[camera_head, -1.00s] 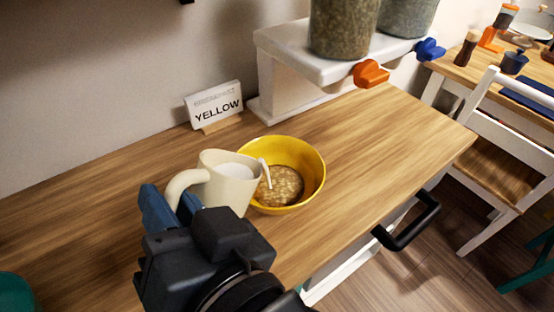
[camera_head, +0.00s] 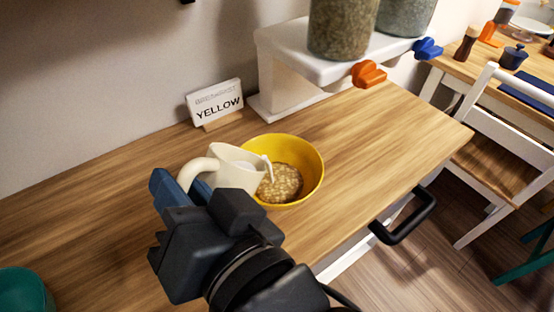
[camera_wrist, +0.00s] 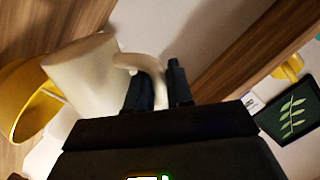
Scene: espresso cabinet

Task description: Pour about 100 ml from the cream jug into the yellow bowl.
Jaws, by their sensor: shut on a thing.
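The cream jug (camera_head: 228,168) is held in the air by its handle and tilts to the right, its lip over the left rim of the yellow bowl (camera_head: 314,162). White liquid shows at the jug's mouth, and a thin white streak runs at its lip. The bowl stands on the wooden counter with a brown, grainy filling (camera_head: 281,183) in it. My gripper (camera_head: 179,190) is shut on the jug's handle. In the wrist view the fingers (camera_wrist: 160,85) close around the handle of the jug (camera_wrist: 92,75), with the yellow bowl (camera_wrist: 18,90) beyond it.
A "YELLOW" card (camera_head: 215,102) stands behind the bowl. A white dispenser stand (camera_head: 285,50) with an orange knob (camera_head: 369,74) is at the back. A teal bowl (camera_head: 22,292) sits at the lower left. The counter right of the yellow bowl is clear.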

